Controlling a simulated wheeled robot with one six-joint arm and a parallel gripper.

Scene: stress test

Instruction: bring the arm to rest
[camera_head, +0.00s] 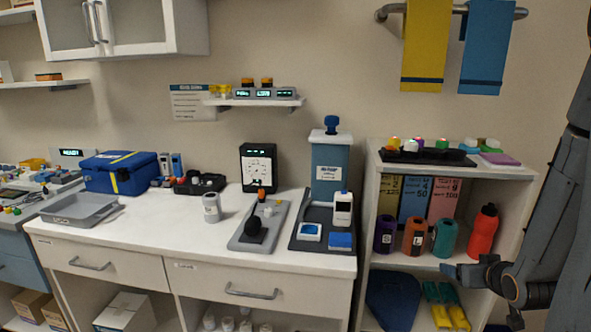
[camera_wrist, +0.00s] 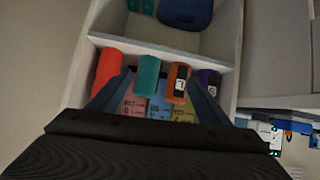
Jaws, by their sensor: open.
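My gripper (camera_head: 480,272) is at the right of the head view, in front of the open shelf unit (camera_head: 450,180), with my dark arm coming down from the upper right. In the wrist view my gripper (camera_wrist: 157,88) shows two blue-grey fingers set wide apart, with nothing held between them. Beyond them, upside down, stand a red bottle (camera_wrist: 106,67), a teal cup (camera_wrist: 148,73), an orange cup (camera_wrist: 178,82) and a purple cup (camera_wrist: 208,80). I cannot tell how close the fingers are to these.
The red bottle (camera_head: 482,230) stands at the shelf's right end, near my gripper. The white counter (camera_head: 165,232) holds trays and devices. Towels (camera_head: 427,45) hang above.

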